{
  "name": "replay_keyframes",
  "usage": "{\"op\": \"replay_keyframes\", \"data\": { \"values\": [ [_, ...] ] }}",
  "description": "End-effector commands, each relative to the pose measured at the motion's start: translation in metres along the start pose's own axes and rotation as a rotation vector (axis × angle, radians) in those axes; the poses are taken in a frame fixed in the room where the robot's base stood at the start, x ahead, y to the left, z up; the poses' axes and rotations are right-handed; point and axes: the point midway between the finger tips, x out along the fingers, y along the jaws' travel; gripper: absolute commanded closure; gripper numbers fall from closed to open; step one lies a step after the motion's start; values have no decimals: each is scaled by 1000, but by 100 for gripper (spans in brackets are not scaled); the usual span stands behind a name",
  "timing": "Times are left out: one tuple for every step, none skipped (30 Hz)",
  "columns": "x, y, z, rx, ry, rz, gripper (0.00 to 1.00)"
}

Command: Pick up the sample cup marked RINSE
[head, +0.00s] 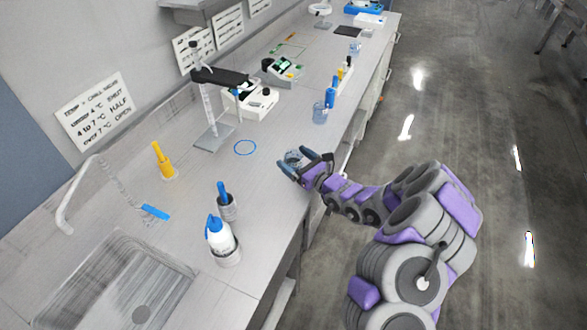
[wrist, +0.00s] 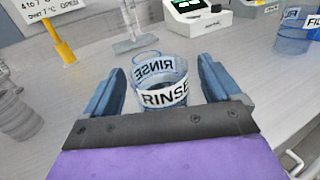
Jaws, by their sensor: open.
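The sample cup marked RINSE (wrist: 163,88) is a clear cup with a white label band and black letters. In the wrist view it stands upright on the bench between my open fingers, with a gap on each side. My gripper (wrist: 165,90) is open around it. In the head view, the cup (head: 293,157) shows at the bench's front edge between the fingers of my gripper (head: 303,162). The lower part of the cup is partly hidden by the gripper body in the wrist view.
Another clear cup (head: 320,113) with a label stands farther along the bench; it also shows in the wrist view (wrist: 292,40). A blue ring (head: 245,147) lies on the bench. A stand (head: 212,137), a white wash bottle (head: 220,238) and a sink (head: 125,285) are to the left.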

Motion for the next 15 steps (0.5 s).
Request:
{"op": "replay_keyframes", "data": {
  "values": [
    [5,1,-2,-1,0,2,10],
    [7,1,-1,0,0,2,10],
    [9,1,-1,1,0,1,10],
    [10,1,0,2,-1,1,10],
    [10,1,0,2,-1,0,10],
    [10,1,0,3,-1,0,10],
    [10,1,0,3,-1,0,10],
    [10,1,0,3,-1,0,10],
    [10,1,0,3,-1,0,10],
    [10,1,0,3,-1,0,10],
    [10,0,0,3,-1,0,11],
    [10,0,0,2,-1,0,14],
    [10,0,0,2,-1,0,17],
    [10,0,0,2,-1,0,20],
    [10,0,0,2,-1,0,24]
  ]
}}
